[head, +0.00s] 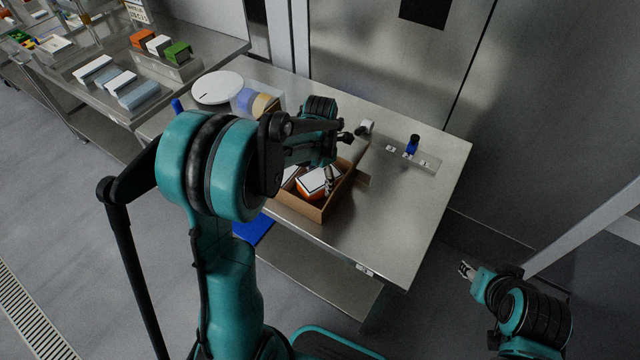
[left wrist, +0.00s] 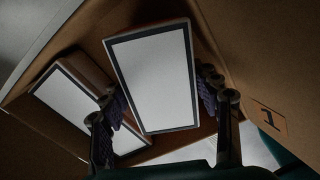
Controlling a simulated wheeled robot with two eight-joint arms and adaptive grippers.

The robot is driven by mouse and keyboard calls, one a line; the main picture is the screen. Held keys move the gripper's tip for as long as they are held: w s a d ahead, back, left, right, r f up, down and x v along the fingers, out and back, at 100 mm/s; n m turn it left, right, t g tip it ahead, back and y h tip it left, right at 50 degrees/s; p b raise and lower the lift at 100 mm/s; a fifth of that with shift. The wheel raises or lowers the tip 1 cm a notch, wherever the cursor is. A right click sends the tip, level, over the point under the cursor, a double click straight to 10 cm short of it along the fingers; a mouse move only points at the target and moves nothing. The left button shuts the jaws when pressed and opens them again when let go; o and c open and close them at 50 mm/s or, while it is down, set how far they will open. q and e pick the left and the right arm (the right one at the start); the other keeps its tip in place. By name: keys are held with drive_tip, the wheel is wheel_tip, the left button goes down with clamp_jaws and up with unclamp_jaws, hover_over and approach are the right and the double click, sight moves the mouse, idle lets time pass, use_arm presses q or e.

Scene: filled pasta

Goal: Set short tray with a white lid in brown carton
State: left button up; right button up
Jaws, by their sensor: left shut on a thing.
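The brown carton (head: 317,213) stands open on the steel table, below my left gripper (head: 328,181). In the head view an orange tray with a white lid (head: 314,181) shows inside it, partly covered by the gripper. In the left wrist view, the left gripper (left wrist: 163,112) is shut on a white-lidded tray (left wrist: 152,75) with a dark lid border. The held tray is within the carton walls; whether it touches the bottom is unclear. Another white-lidded tray (left wrist: 78,105) lies beside it on the left. My right gripper (head: 466,269) is away from the table, low at the right; its jaw opening is too small to judge.
A holder strip with a blue item (head: 412,144) is at the back right. The table's right front (head: 390,220) is clear. A left table (head: 100,55) holds several boxes.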

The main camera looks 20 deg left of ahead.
use_arm(q)
drive_tip(key=shift+f, duration=0.9)
drive_tip(key=shift+r, duration=0.1)
drive_tip(key=o, duration=1)
